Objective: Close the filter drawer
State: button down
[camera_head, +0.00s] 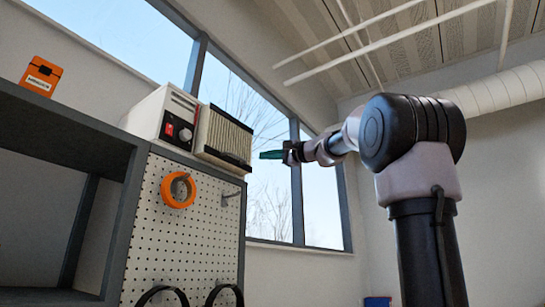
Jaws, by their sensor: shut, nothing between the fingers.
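A cream box-shaped machine (164,116) stands on top of the pegboard-sided unit. Its left face carries a red switch and a round dial. A slatted filter drawer (224,137) with a dark lower edge is at its right side. The drawer stands out from the body, with a dark gap between them; how far out is hard to tell. My gripper (270,154) has dark green fingers, shut and empty. It is in the air to the right of the drawer, pointing left at its lower right part. A small gap seems to separate them.
A pegboard panel (190,232) below the machine holds a roll of orange tape (178,190), a bare hook (229,196) and black loops. An orange box (41,76) sits on the dark shelf unit (62,122) at left. Windows are behind; the air around my gripper is clear.

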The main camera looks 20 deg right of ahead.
send_near(233, 161)
jog(key=shift+w+a+r, duration=0.95)
jog(key=x, duration=0.3)
jog(key=f+x, duration=0.1)
jog(key=x, duration=0.1)
jog(key=shift+w, duration=0.2)
jog(key=shift+a, duration=0.1)
jog(key=shift+f, duration=0.15)
